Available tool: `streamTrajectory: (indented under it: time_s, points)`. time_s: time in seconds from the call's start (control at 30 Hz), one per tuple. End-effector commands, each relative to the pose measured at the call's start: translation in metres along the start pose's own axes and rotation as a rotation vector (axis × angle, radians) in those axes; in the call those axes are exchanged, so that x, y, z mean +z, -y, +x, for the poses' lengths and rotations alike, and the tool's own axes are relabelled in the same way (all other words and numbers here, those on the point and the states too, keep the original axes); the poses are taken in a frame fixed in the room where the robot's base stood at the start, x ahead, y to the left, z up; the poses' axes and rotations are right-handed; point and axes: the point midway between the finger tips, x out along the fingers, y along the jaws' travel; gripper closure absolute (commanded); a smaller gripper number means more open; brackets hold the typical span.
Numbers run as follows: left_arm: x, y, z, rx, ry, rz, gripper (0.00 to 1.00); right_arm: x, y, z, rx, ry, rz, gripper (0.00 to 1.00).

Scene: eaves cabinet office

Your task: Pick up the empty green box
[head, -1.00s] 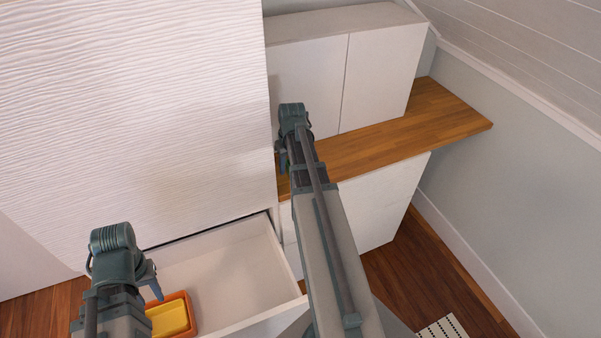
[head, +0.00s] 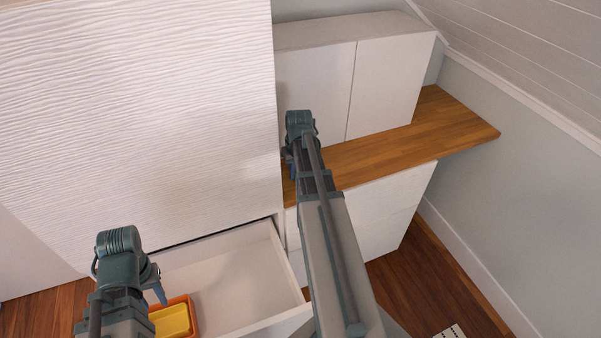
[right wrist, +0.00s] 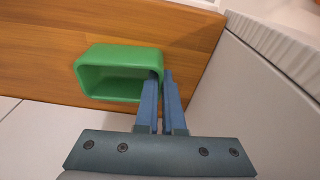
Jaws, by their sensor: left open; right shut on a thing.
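The green box (right wrist: 112,58) shows in the right wrist view, its open side facing the camera and its inside empty. It is in front of the wooden counter; I cannot tell whether it touches it. My right gripper (right wrist: 160,76) is shut on the box's right wall, one finger inside and one outside. In the head view the right arm's wrist (head: 301,128) is over the counter and hides the box. My left gripper (head: 157,293) is open and empty above the pulled-out drawer.
The open white drawer (head: 240,280) holds an orange tray (head: 193,318) with a yellow one (head: 172,321) in it, at its left. The wooden counter (head: 420,135) is clear to the right, below white cabinets (head: 385,80). A tall white textured panel (head: 130,110) stands at left.

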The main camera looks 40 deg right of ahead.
Motion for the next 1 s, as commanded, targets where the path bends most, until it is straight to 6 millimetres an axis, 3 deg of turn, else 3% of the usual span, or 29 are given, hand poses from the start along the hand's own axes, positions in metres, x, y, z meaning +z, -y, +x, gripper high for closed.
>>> streamTrajectory:
  time_s: [0.27, 0.8, 1.0]
  points:
    - [0.001, 0.002, -0.017, 0.0, 0.0, 0.0, 0.59, -0.003, 0.0, -0.017, 0.0, 0.0, 0.0, 1.0]
    - [0.005, 0.009, -0.093, 0.0, 0.0, 0.0, 0.59, -0.014, 0.0, -0.093, 0.0, 0.0, 0.0, 1.0]
    - [0.006, 0.01, -0.101, 0.0, 0.0, 0.0, 0.59, -0.015, 0.0, -0.1, 0.0, 0.0, 0.0, 1.0]
